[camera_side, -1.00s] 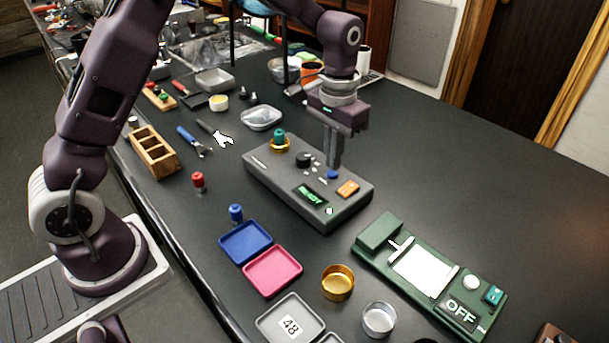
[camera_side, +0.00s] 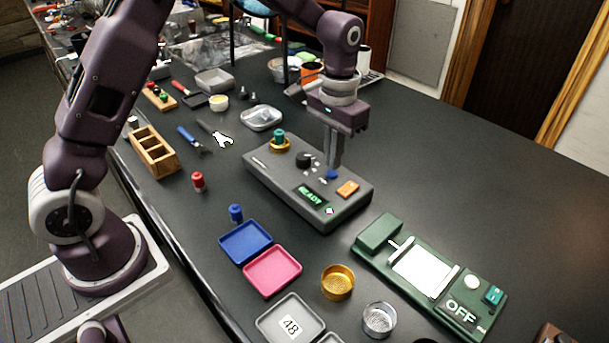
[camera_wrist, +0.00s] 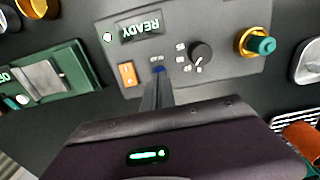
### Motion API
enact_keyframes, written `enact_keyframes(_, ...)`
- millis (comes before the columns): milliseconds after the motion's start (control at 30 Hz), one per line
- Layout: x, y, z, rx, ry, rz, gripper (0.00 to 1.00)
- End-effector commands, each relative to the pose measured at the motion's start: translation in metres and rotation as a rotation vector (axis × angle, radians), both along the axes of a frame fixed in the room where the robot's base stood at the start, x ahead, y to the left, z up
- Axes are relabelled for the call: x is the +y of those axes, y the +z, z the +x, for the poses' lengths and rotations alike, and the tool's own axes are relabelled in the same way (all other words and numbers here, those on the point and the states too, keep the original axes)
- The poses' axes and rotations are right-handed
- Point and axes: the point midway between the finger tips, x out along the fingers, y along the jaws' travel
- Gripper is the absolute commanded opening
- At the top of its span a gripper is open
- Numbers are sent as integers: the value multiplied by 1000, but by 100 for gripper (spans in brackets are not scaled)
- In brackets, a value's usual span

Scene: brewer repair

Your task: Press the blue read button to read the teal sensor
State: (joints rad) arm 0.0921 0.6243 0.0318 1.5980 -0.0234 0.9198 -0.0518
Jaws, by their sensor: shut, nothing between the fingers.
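A grey reader box (camera_side: 270,178) stands on the dark bench, its small screen (camera_side: 311,195) showing READY in green. The teal sensor (camera_side: 279,135) stands upright in a gold ring socket at the box's far left end; it also shows in the wrist view (camera_wrist: 262,45). The blue read button (camera_side: 332,175) is on the box top, partly hidden by my gripper; in the wrist view its blue edge (camera_wrist: 158,69) shows just past the fingertips. My gripper (camera_side: 333,163) is shut and empty, pointing down with its tips right at the button. I cannot tell whether they touch it.
A red sensor (camera_side: 198,181) and a blue one (camera_side: 236,213) stand left of the box. Blue and pink trays (camera_side: 272,271) and a green device (camera_side: 375,234) lie in front.

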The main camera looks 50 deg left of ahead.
Motion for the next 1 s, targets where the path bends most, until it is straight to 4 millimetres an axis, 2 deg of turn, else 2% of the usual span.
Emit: enact_keyframes(1000, 0, -17, 0, 1, 0, 0, 0)
